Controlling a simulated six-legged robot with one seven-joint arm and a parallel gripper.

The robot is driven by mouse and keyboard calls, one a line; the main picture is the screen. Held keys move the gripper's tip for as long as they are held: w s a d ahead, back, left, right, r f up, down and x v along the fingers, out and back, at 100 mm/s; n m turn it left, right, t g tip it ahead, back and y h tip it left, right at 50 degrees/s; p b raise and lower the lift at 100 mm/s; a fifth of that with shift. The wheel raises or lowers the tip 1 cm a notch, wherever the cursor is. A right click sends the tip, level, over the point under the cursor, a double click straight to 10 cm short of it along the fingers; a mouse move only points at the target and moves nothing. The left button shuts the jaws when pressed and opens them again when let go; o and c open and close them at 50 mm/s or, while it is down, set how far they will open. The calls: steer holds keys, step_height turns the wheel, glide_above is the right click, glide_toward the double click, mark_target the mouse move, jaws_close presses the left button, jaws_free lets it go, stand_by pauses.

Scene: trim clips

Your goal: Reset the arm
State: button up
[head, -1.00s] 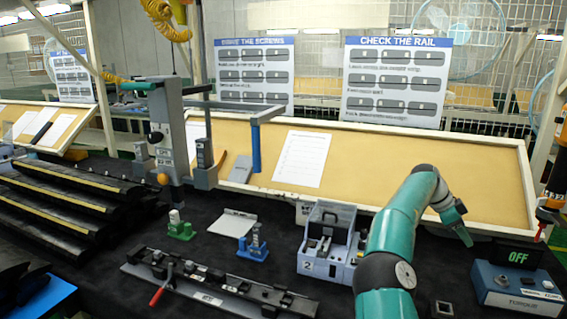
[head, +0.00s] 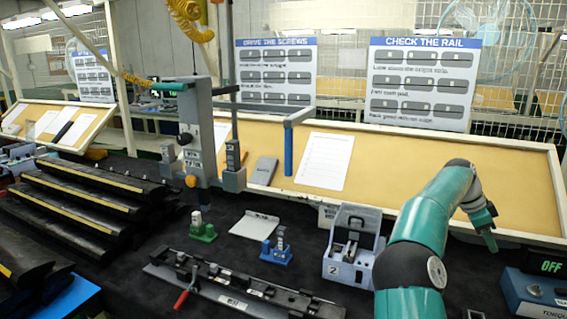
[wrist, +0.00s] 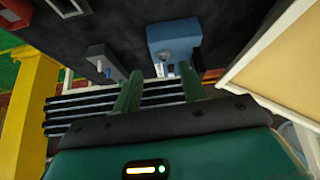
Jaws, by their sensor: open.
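My teal arm rises at the right of the head view. My gripper (head: 487,230) hangs from it with the fingers down, over the back right of the dark bench, near the edge of the tan board. In the wrist view my gripper (wrist: 158,88) shows two green fingers set apart with nothing between them. It is open and empty. A blue box (wrist: 174,42) lies beyond the fingertips in the wrist view.
A blue torque box (head: 535,292) with an OFF display is at the right. A grey-blue bin (head: 345,268) marked 2 stands left of my arm. A long black rail fixture (head: 235,290) with a red lever (head: 183,296) lies in front. The tan board (head: 400,180) is behind.

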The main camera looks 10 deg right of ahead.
steer(key=s+a+r+n+t+y, duration=0.2)
steer(key=s+a+n, duration=0.2)
steer(key=a, duration=0.6)
steer(key=s+a+r+n+t+y, duration=0.1)
steer(key=s+a+n+t+y, duration=0.3)
steer(key=a, duration=0.6)
steer(key=s+a+r+n, duration=0.25)
steer(key=a+n, duration=0.25)
steer(key=a, duration=0.5)
steer(key=s+a+f+n+t, duration=0.1)
steer(key=s+a+f+n, duration=0.1)
steer(key=s+a+n, duration=0.3)
steer(key=s+a+f+n+t, duration=0.1)
steer(key=s+a+f+n, duration=0.2)
steer(key=s+a, duration=0.6)
steer(key=a+n, duration=0.2)
steer(key=a, duration=0.1)
steer(key=shift+s+a+f+t, duration=0.15)
steer(key=shift+s+a+t, duration=0.1)
steer(key=shift+s+t, duration=0.05)
